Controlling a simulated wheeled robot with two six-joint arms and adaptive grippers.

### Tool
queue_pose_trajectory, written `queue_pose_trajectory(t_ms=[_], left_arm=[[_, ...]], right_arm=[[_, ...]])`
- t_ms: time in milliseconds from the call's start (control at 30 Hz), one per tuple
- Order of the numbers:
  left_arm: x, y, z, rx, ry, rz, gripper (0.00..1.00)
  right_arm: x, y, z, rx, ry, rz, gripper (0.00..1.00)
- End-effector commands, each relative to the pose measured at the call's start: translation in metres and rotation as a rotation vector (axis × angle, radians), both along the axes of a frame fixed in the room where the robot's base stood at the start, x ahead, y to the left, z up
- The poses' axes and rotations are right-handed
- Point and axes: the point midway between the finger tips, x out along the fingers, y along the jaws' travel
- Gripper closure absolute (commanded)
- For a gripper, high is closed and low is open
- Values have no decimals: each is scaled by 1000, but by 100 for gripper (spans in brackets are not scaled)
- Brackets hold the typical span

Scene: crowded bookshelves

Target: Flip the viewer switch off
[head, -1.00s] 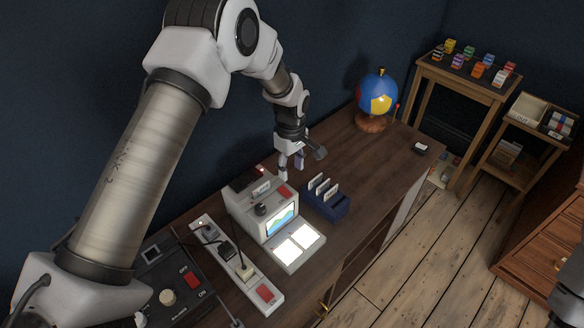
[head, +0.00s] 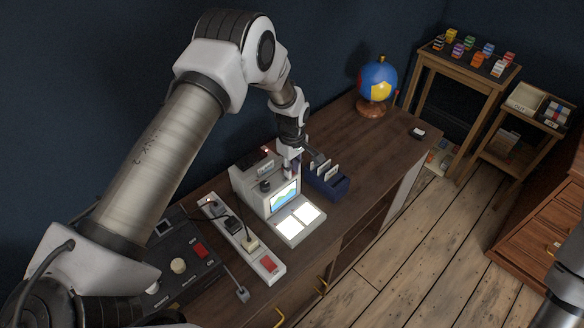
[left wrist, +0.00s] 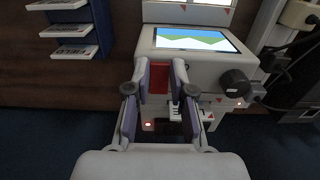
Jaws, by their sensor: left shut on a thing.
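The viewer (head: 254,185) is a pale box on the dark desk. Its screen (head: 285,194) is lit with a blue and green picture, and two panels in front glow white. The screen also shows in the left wrist view (left wrist: 196,40). My left gripper (head: 290,170) is at the viewer's top, behind the screen's right end. In the left wrist view its fingers (left wrist: 161,75) are shut on the red viewer switch (left wrist: 158,85), one finger on each side. The head view hides the switch behind the gripper. My right gripper is out of view.
A blue rack of slides (head: 325,180) stands close to the viewer's right. A power strip (head: 240,240) with plugs and cables lies to its left, beside a dark control box (head: 180,247). A globe (head: 377,88) stands farther back. The desk between rack and globe is mostly clear.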

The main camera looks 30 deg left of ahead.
Motion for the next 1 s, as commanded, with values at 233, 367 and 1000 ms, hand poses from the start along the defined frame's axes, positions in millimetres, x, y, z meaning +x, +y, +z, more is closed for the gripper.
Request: queue_pose_trajectory(t_ms=[233,367,1000], left_arm=[[0,6,-8,-107,40,7,100],[1,9,-8,-230,82,5,100],[1,8,0,-278,99,0,52]], right_arm=[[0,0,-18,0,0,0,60],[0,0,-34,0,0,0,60],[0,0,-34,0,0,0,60]])
